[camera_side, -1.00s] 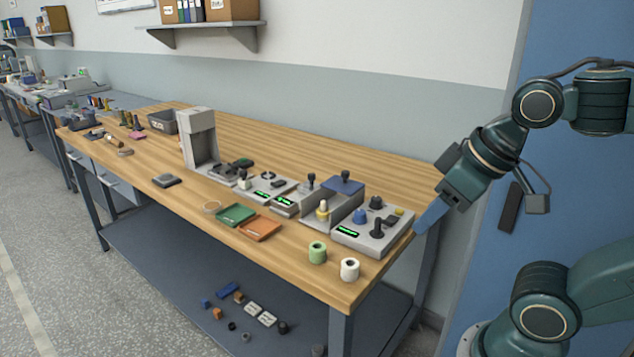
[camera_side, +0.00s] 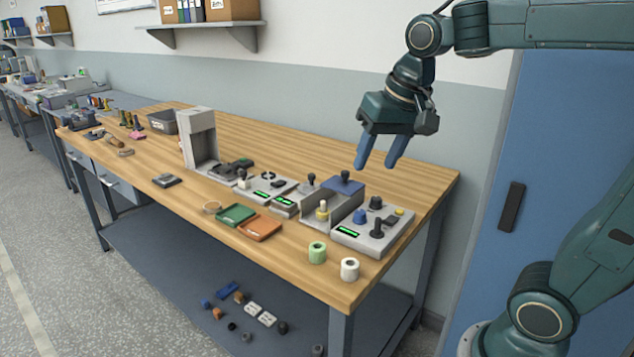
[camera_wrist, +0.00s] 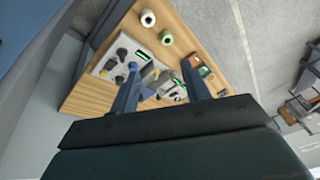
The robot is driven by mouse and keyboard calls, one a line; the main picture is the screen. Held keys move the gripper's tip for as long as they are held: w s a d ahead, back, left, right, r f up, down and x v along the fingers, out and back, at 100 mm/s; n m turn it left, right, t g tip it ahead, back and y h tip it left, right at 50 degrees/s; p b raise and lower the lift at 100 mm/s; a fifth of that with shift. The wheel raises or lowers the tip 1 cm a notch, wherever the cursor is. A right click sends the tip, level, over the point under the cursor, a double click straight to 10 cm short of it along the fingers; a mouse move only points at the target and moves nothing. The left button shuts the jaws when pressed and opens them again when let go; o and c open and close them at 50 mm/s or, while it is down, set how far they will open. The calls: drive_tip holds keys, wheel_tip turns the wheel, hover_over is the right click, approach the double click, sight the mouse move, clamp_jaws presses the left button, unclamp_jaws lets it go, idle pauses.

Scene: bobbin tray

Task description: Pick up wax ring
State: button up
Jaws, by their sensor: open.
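My gripper (camera_side: 376,163) is open and empty, pointing down, well above the right part of the bench and far to the right of the ring. Its two blue fingers also show apart in the wrist view (camera_wrist: 160,65).
An orange tray (camera_side: 260,228) sits beside the green one. A green spool (camera_side: 317,252) and a white spool (camera_side: 349,269) stand near the front edge. Control boxes (camera_side: 372,230) with knobs and a tall grey stand (camera_side: 199,138) line the middle.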

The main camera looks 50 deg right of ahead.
drive_tip(key=w+d+f+m+g, duration=0.2)
drive_tip(key=w+d+m, duration=0.45)
drive_tip(key=w, duration=0.65)
drive_tip(key=m+g, duration=0.2)
drive_tip(key=m, duration=0.5)
hover_over(323, 201)
wheel_tip(323, 201, down, 10)
drive_tip(key=shift+s+f, duration=0.15)
drive_tip(key=shift+f, duration=0.05)
drive_tip(key=shift+f, duration=4.3)
drive_tip(key=shift+f, duration=2.6)
drive_tip(key=c, duration=0.7)
